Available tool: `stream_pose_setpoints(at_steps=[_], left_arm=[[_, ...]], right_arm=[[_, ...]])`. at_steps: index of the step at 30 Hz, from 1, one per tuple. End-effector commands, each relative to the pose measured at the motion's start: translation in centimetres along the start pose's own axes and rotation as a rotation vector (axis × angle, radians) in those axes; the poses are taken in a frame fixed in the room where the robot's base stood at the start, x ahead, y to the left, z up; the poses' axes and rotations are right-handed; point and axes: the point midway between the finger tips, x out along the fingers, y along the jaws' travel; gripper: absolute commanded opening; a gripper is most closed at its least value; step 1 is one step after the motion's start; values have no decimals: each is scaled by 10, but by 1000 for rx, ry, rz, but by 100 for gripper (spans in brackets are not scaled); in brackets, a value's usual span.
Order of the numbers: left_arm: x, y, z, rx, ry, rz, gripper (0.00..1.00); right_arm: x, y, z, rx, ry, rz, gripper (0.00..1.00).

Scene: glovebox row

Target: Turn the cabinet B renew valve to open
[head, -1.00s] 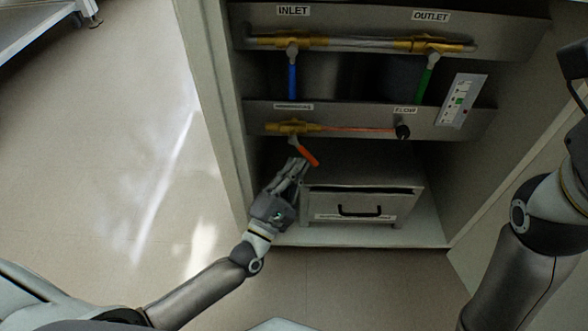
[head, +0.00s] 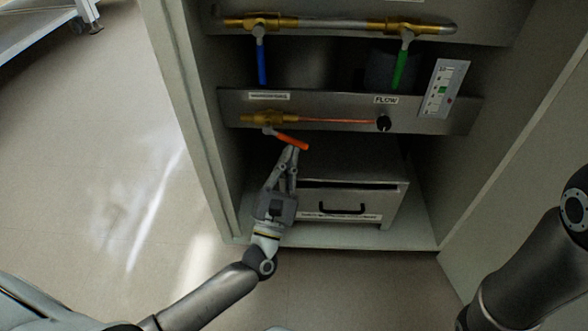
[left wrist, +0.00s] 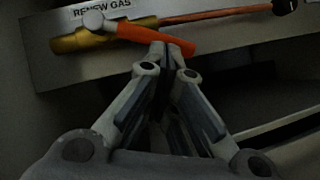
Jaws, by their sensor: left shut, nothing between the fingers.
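The renew valve is a brass body (head: 262,118) on the lower panel, and its label reads "RENEW GAS" in the left wrist view. Its orange lever handle (head: 291,140) points right and slightly down, at a shallow angle to the pipe. The handle also shows in the left wrist view (left wrist: 160,37). My left gripper (head: 291,153) is shut and empty, with its fingertips just below the handle's outer part. In the left wrist view the fingertips (left wrist: 166,48) meet the handle's lower edge and appear to touch it. My right gripper is out of view.
Above are a blue lever (head: 262,61) and a green lever (head: 401,68), both hanging down. A black flow knob (head: 384,124) and a gauge plate (head: 444,89) sit to the right. A drawer box (head: 360,206) stands below the panel, right of my left gripper.

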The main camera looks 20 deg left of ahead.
Motion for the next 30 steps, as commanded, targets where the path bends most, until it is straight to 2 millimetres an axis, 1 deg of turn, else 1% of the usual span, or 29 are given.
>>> stream_pose_setpoints(at_steps=[2, 15, 30], left_arm=[[2, -1, 2, -60, 0, 40, 0], [14, -5, 19, -53, 1, 34, 0], [16, -5, 23, -52, 1, 34, 0]], right_arm=[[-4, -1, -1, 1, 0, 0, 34], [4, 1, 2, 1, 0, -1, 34], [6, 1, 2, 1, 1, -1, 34]])
